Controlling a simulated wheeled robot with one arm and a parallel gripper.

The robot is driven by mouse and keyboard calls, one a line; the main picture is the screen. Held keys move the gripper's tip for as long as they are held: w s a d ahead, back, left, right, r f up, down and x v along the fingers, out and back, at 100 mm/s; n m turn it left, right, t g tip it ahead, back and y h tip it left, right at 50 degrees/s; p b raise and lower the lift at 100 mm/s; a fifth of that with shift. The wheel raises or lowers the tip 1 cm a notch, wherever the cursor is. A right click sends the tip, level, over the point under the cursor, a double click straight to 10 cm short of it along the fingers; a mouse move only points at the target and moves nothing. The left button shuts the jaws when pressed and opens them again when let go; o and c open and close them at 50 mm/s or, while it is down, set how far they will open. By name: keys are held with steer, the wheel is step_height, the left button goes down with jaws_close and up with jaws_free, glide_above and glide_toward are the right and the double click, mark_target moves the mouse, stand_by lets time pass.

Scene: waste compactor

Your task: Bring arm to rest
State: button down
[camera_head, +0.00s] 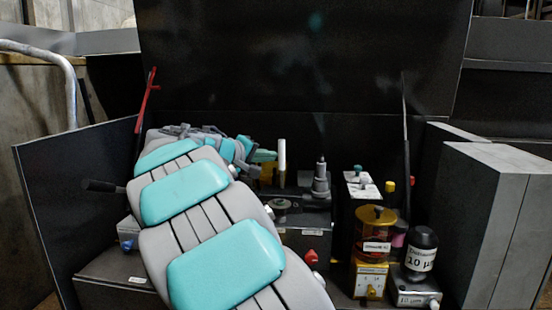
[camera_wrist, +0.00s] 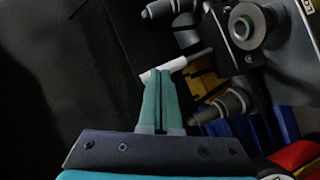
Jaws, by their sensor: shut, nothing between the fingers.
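My arm, grey with teal pads, reaches from the bottom middle of the head view up and away over the machine. My gripper (camera_head: 266,155) is at its far end, small in the head view. In the wrist view the two green fingers of my gripper (camera_wrist: 162,74) are together, with nothing between them. A white rod (camera_wrist: 172,66) lies just beyond the fingertips in the wrist view. It stands upright as a white post (camera_head: 282,157) in the head view, close to the right of my gripper. I cannot tell whether the fingertips touch it.
A dark box with grey fittings (camera_head: 320,180) stands right of my arm. An amber filter bowl (camera_head: 375,232) and a black-capped "10 µm" filter (camera_head: 421,250) are at the right front. A grey block (camera_head: 490,215) bounds the right, a dark panel (camera_head: 300,60) the back. A red-handled lever (camera_head: 148,95) rises at left.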

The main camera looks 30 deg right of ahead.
steer(key=shift+s+a+r, duration=0.15)
steer(key=shift+s+a, duration=0.1)
steer(key=shift+a, duration=0.35)
steer(key=s+f+g+y+p, duration=0.2)
steer(key=s+f, duration=0.2)
steer(key=s, duration=0.3)
steer(key=s+a+f+m+g+y+p, duration=0.15)
steer(key=s+f, duration=0.25)
steer(key=s, duration=0.4)
steer(key=s+f+n+g+y+p, duration=0.1)
steer(key=s+f+g+y+p, duration=0.2)
steer(key=s, duration=0.4)
steer(key=s+a+f+g+y+p, duration=0.1)
steer(key=s+a+f+y, duration=0.2)
steer(key=s+a+f, duration=0.2)
steer(key=s+a+f+y+p, duration=0.2)
steer(key=s+a+f+y, duration=0.2)
steer(key=s+a, duration=0.7)
steer(key=s+f, duration=0.1)
steer(key=s, duration=0.5)
steer(key=shift+s+g, duration=0.35)
steer(key=shift+s, duration=0.05)
steer(key=shift+f, duration=0.1)
